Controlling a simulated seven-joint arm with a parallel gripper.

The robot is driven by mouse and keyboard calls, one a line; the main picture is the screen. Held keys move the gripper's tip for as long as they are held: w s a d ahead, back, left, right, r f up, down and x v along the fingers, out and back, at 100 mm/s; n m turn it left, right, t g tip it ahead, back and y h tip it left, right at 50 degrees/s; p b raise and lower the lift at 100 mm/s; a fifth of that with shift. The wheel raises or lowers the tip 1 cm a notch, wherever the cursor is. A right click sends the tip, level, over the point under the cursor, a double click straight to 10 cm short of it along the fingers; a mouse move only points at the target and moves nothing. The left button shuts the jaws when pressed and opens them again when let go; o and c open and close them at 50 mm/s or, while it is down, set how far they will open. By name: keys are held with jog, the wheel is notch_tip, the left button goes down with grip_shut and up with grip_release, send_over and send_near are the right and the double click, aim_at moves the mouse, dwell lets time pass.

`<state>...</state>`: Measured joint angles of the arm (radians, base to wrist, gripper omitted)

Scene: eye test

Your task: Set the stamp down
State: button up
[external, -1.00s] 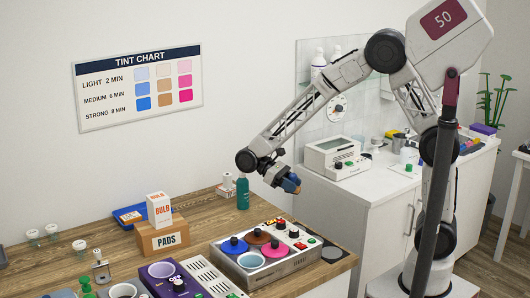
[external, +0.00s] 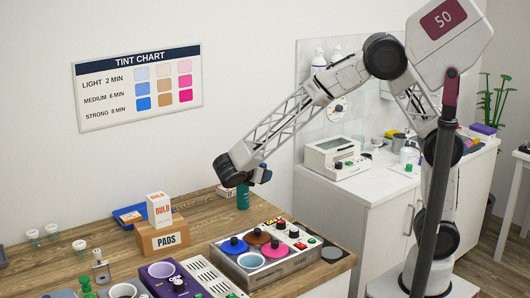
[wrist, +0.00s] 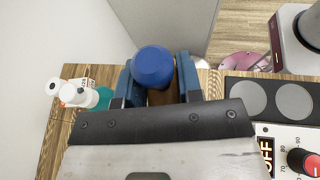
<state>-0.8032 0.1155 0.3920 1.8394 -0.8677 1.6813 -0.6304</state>
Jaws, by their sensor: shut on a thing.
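My gripper (external: 264,174) is above the back right of the wooden counter, just over the teal bottle in the external view. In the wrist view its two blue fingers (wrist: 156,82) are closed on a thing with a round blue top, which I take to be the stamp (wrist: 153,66). A small brown patch shows below the blue top. The fingers hide most of the rest of it. In the external view the held thing is small and dark, and hard to make out. It appears held in the air, apart from the counter.
The teal bottle (external: 243,197) stands near the counter's back edge; white bottles (wrist: 76,95) show beside it in the wrist view. A control unit (external: 275,257) with coloured discs and knobs is in front. A PADS box (external: 163,236) stands left. Some bare wood (external: 195,212) lies between.

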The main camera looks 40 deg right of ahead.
jog(key=w+a+r+n+t+y, duration=0.3)
jog(key=w+a+n+t, duration=0.2)
jog(key=a+n+t, duration=0.15)
notch_tip(320, 180, up, 4)
jog(key=n+t+y, duration=0.4)
jog(key=n+y, duration=0.1)
send_over(215, 220)
notch_tip(215, 220, down, 12)
jog(key=shift+s+r, duration=0.15)
jog(key=shift+r, duration=0.1)
jog(key=shift+g, duration=0.25)
jog(key=shift+f, duration=3.1)
jog(key=shift+f, duration=0.1)
jog(key=shift+f, duration=1.8)
jog(key=shift+f, duration=0.1)
